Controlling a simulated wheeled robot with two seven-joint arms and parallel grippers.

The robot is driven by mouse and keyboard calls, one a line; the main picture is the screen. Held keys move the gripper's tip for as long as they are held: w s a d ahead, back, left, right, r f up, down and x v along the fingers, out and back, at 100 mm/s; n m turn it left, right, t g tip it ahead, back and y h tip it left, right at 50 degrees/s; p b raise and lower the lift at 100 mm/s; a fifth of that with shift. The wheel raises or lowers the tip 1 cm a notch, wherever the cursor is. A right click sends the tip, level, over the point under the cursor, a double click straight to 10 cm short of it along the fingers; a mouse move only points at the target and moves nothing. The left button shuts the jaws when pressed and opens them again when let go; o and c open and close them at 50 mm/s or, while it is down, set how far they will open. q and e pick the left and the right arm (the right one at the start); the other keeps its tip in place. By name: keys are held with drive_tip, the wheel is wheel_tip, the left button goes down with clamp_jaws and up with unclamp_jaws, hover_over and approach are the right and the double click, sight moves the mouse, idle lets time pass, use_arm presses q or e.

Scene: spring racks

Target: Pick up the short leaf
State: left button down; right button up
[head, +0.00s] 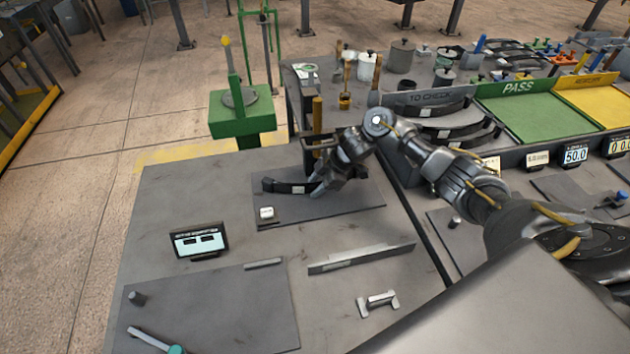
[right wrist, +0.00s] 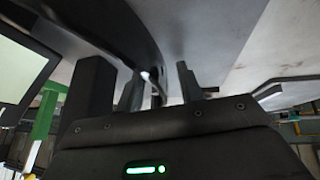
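A dark curved leaf (head: 284,187) with a pale band lies on the grey mat (head: 350,203), its right end hidden by my right gripper. My right gripper (head: 320,188) reaches down at that end. In the right wrist view, the two fingers of the right gripper (right wrist: 158,88) stand apart. The dark leaf (right wrist: 125,28) runs down between them, with a gap showing beside the right finger. Other dark curved leaves (head: 450,132) lie in the "TO CHECK" tray (head: 398,101). My left gripper is in neither view.
A flat grey bar (head: 360,258) and a metal bracket (head: 377,302) lie nearer. A green PASS tray (head: 530,120) and a yellow tray (head: 598,98) are at right. A green stand (head: 242,118) rises behind.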

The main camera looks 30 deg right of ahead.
drive_tip(key=shift+f, duration=0.1)
drive_tip(key=shift+c, duration=0.4)
clamp_jaws()
drive_tip(key=shift+w, duration=0.1)
drive_tip(key=shift+r, duration=0.3)
drive_tip(key=shift+s+a+r, duration=0.1)
drive_tip(key=shift+s+r, duration=0.25)
drive_tip(key=shift+s, duration=0.05)
drive_tip(key=s+a+r, duration=0.3)
drive_tip(key=s+r, duration=0.4)
drive_tip(key=s, duration=0.5)
drive_tip(key=shift+s+a, duration=0.15)
drive_tip(key=shift+s, duration=0.25)
